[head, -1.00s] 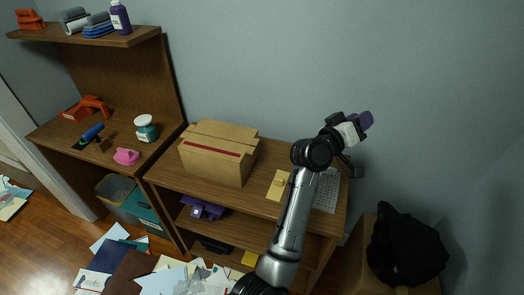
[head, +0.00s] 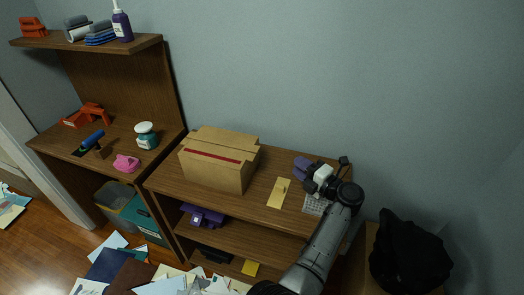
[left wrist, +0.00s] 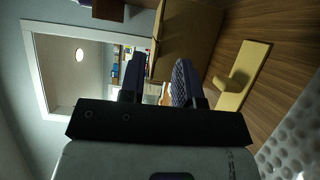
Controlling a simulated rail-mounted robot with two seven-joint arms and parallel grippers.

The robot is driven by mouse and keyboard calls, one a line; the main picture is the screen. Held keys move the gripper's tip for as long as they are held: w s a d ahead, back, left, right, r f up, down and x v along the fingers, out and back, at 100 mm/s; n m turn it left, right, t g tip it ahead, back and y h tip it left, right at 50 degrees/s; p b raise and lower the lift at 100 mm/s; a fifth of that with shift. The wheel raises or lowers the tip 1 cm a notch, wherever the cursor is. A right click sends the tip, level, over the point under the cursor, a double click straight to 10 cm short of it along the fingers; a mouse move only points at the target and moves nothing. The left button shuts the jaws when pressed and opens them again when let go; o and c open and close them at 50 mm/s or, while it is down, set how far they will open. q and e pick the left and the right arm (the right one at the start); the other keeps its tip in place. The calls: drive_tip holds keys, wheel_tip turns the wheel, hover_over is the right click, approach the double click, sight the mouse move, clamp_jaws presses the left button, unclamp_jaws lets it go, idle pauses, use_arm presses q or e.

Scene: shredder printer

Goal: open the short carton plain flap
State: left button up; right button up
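The brown cardboard carton (head: 214,174) stands on the wooden desk top, with a dark red strip along its upper front. Flaps (head: 225,138) show at its top, but I cannot tell for certain which is the plain short one. My left gripper (head: 303,168) is to the right of the carton, apart from it, with its purple fingers toward it. In the left wrist view the two fingers (left wrist: 159,82) are spread with nothing between them. The carton (left wrist: 187,38) shows beyond the fingertips there. My right gripper is in neither view.
A yellow piece with a raised knob (head: 278,192) lies between carton and gripper. A light perforated panel (head: 315,205) lies under my left wrist. Left is a desk with a jar (head: 146,135) and a pink item (head: 126,163). A black bag (head: 408,255) sits at right.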

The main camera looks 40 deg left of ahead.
use_arm(q)
drive_tip(key=s+a+n+g+b, duration=0.1)
drive_tip(key=a+g+b, duration=0.1)
drive_tip(key=a, duration=1.2)
drive_tip(key=shift+f+b, duration=0.2)
drive_tip(key=shift+b, duration=0.2)
clamp_jaws()
